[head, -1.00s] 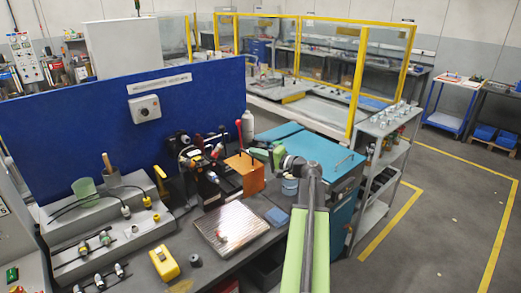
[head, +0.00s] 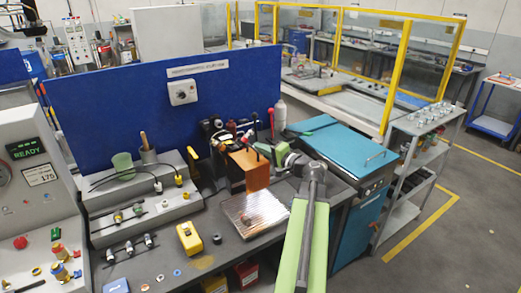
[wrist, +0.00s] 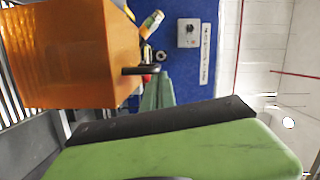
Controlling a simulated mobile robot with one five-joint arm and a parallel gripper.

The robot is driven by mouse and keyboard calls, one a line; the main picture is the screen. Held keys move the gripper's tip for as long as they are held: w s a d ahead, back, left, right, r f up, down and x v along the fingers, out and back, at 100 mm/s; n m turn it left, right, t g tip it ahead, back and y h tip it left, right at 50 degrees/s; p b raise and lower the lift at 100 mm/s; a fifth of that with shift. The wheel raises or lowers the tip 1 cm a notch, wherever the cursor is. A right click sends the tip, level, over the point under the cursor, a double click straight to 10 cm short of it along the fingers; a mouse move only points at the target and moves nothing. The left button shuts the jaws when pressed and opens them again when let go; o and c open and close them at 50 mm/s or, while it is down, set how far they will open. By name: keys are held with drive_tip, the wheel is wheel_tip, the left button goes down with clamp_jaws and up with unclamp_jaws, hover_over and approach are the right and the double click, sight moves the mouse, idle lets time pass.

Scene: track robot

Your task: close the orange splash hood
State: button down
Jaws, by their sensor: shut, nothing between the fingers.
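The orange splash hood (head: 257,178) stands on the bench behind the ribbed metal plate, its front panel facing the plate. In the wrist view the hood (wrist: 65,55) fills the upper left, with a dark handle (wrist: 140,70) sticking out from its right side. My gripper (head: 281,152) is shut and empty, just to the right of the hood in the head view. In the wrist view its green fingers (wrist: 158,93) reach up close to the handle. I cannot tell whether they touch it. The mechanism behind the hood is partly hidden.
The ribbed metal plate (head: 254,211) lies in front of the hood. A teal-lidded cabinet (head: 342,150) is at the right. A yellow device (head: 189,238) sits on the bench, and a blue panel (head: 130,100) stands behind. A grey fixture (head: 150,205) is at the left.

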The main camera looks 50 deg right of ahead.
drive_tip(key=s+d+r+p, duration=0.1)
drive_tip(key=s+d, duration=0.2)
drive_tip(key=s, duration=0.8)
drive_tip(key=shift+r, duration=0.15)
drive_tip(key=shift+s+d, duration=0.1)
